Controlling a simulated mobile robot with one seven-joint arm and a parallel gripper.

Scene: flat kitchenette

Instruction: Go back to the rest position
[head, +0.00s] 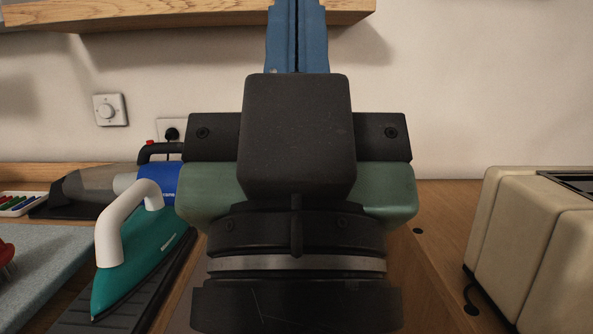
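My gripper (297,36) fills the middle of the head view and points up and away. Its two blue fingers lie side by side with only a thin dark line between them, so it looks shut. No object shows between the fingers, though their tips are cut off by the top edge of the picture. The black and green gripper body hides the middle of the counter behind it.
A teal iron (143,261) with a white handle stands on a dark ridged rest at left, a handheld vacuum (95,187) behind it. A beige toaster (535,245) stands at right. A wooden shelf (180,15) is above. Some wooden counter (445,225) is bare.

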